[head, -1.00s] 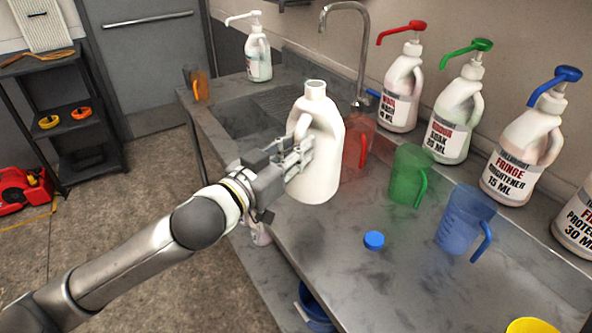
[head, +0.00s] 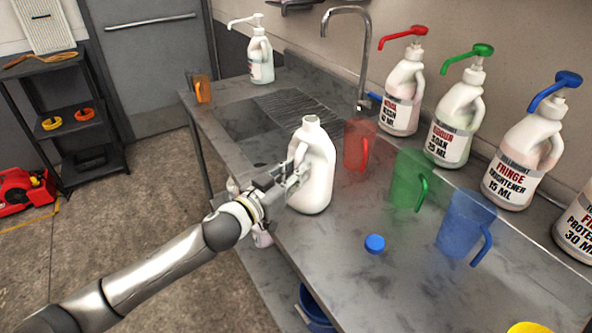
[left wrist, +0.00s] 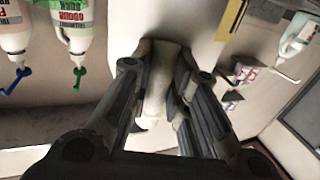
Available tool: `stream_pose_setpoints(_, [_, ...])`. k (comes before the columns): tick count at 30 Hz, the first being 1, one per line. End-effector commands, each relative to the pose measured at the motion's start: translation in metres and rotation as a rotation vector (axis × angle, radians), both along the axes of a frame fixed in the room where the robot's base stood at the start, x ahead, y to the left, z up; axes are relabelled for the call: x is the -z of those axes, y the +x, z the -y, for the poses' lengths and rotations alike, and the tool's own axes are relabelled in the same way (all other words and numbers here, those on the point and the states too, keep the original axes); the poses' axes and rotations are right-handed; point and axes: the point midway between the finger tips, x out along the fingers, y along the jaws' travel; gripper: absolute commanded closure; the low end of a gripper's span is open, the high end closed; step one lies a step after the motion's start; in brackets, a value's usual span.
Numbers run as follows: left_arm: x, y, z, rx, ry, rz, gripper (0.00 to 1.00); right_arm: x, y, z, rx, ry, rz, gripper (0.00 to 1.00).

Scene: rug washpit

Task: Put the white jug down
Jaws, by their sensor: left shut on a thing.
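The white jug (head: 318,175) is upright and has no cap or pump on its open neck. It is at the front part of the steel counter (head: 330,255), just right of the sink basin. Its base is at the counter surface or very close to it; I cannot tell if it touches. My left gripper (head: 292,180) is shut on the jug's handle from the left. In the left wrist view the handle (left wrist: 156,75) is between the two fingers, with the jug's white body behind. My right gripper is not in view.
Red (head: 358,148), green (head: 408,180) and blue (head: 463,225) measuring jugs stand right of the white jug. A blue cap (head: 375,243) lies on the counter. Pump bottles (head: 402,95) line the wall. The sink (head: 258,140) and tap (head: 362,60) are behind. The front counter has bare room.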

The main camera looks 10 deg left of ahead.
Motion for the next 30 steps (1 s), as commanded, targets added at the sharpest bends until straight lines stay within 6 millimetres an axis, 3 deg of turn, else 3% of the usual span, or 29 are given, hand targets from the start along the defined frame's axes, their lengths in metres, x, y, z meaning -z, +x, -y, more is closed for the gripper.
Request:
stream_pose_setpoints(10, [0.0039, 0.0000, 0.0002, 0.000, -0.001, 0.000, 1.00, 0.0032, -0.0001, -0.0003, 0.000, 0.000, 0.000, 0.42])
stream_pose_setpoints(11, [0.0032, 0.0001, 0.0001, 0.000, 0.000, 0.001, 0.80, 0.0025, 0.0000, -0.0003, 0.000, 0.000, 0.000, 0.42])
stream_pose_setpoints(15, [0.0029, 0.0001, 0.0001, 0.000, 0.000, 0.001, 0.62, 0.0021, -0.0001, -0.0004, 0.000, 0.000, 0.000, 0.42])
stream_pose_setpoints(27, [-0.0027, 0.0000, -0.0001, 0.000, 0.000, 0.001, 0.61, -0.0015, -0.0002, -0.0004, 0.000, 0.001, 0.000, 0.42])
stream_pose_setpoints(30, [0.0014, -0.0083, -0.0042, -0.001, 0.000, -0.001, 0.61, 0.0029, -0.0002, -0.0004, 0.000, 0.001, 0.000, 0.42])
